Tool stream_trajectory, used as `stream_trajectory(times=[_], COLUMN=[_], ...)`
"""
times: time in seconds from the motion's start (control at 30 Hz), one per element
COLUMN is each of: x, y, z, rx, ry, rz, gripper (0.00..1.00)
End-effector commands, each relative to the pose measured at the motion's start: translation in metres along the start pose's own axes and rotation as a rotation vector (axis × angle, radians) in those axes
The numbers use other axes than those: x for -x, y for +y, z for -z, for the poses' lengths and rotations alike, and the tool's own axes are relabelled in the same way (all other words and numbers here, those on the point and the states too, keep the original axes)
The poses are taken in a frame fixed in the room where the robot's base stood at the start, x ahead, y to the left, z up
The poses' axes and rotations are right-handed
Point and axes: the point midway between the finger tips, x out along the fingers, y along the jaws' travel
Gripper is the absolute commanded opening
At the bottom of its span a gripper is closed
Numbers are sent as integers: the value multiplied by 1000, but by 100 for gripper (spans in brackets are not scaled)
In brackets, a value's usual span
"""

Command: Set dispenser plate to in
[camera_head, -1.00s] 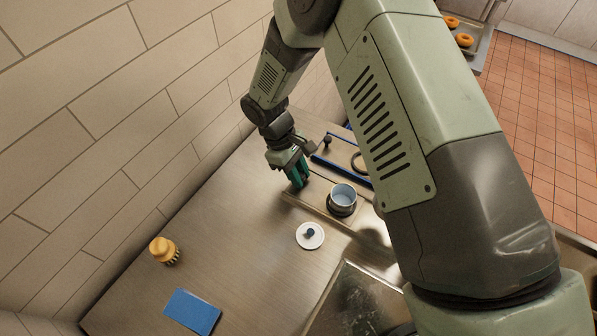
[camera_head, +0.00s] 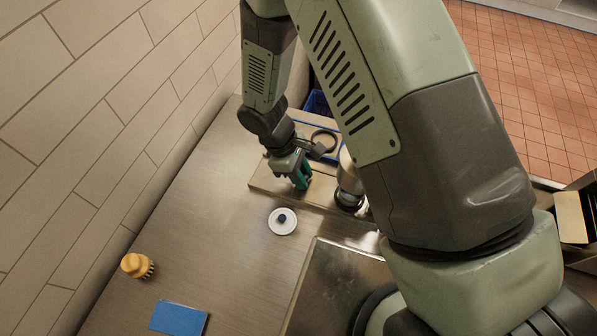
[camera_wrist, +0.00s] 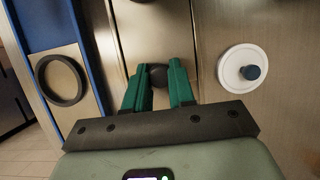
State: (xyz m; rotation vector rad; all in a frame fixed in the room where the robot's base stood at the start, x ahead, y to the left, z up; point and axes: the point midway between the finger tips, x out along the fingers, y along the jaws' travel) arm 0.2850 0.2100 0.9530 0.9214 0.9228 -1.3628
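The dispenser plate looks to be the flat metal plate (camera_wrist: 160,28) under my gripper in the wrist view, with a dark round knob (camera_wrist: 157,76) on it. In the head view my gripper (camera_head: 301,184) reaches down at the metal dispenser base (camera_head: 265,179). The fingers hide the knob there, so the plate's exact position along its base cannot be told.
A white lid with a blue knob (camera_head: 283,221) lies beside the base. A metal cup (camera_head: 350,182) stands right of my gripper, partly behind my arm. A black ring (camera_wrist: 61,80) lies near a blue edge.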

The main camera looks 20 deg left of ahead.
Motion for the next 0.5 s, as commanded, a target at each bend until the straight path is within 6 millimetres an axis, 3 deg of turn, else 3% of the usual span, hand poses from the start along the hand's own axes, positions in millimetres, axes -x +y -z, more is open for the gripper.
stream_trajectory(times=[0.03,0.17,0.5], x=[-2,-2,3], y=[0,0,0], z=[-7,-6,-3], rx=[-6,-5,-4], ry=[-19,-16,-10], rz=[4,4,2], gripper=[30,48,48])
